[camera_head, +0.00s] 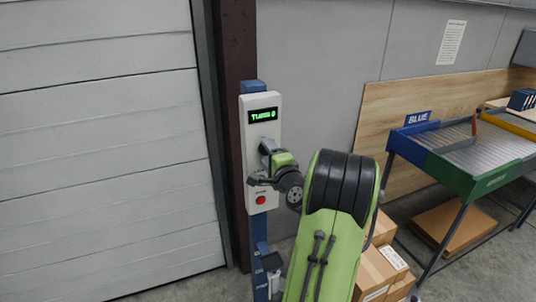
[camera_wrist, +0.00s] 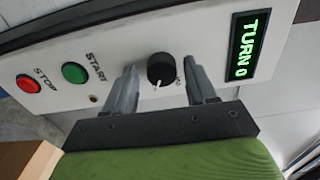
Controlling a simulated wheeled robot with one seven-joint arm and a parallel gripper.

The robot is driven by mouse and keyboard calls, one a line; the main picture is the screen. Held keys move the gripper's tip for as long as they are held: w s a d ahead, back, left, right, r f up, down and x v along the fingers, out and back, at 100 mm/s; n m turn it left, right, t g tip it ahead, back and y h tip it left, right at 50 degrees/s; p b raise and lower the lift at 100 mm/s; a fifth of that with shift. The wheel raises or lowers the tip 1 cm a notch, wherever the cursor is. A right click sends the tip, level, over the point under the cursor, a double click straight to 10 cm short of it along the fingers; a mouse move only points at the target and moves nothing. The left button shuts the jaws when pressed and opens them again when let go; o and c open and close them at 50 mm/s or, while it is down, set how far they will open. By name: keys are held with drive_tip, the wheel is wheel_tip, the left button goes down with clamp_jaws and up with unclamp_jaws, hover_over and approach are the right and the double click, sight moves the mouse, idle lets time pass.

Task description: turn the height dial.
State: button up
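The control panel (camera_head: 263,106) is a white upright box on a blue post, with a green-lit display (camera_head: 263,115) reading "TURN 0". In the wrist view the display (camera_wrist: 247,46) stands to the right of the black dial (camera_wrist: 161,69), which has a white pointer mark at its lower edge. My gripper (camera_wrist: 162,82) is open, with one finger on each side of the dial and a visible gap to it on both sides. In the head view my gripper (camera_head: 265,165) is at the panel's middle and hides the dial.
A green start button (camera_wrist: 74,72) and a red stop button (camera_wrist: 28,84) sit left of the dial in the wrist view. Cardboard boxes (camera_head: 376,272) stand right of my arm. A roller table (camera_head: 460,160) is at the right, and a shutter door (camera_head: 100,150) at the left.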

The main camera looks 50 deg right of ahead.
drive_tip(key=shift+o, duration=0.2)
drive_tip(key=b+v, duration=0.5)
drive_tip(key=v, duration=1)
drive_tip(key=shift+s+a+b, duration=0.2)
drive_tip(key=shift+s+b, duration=0.1)
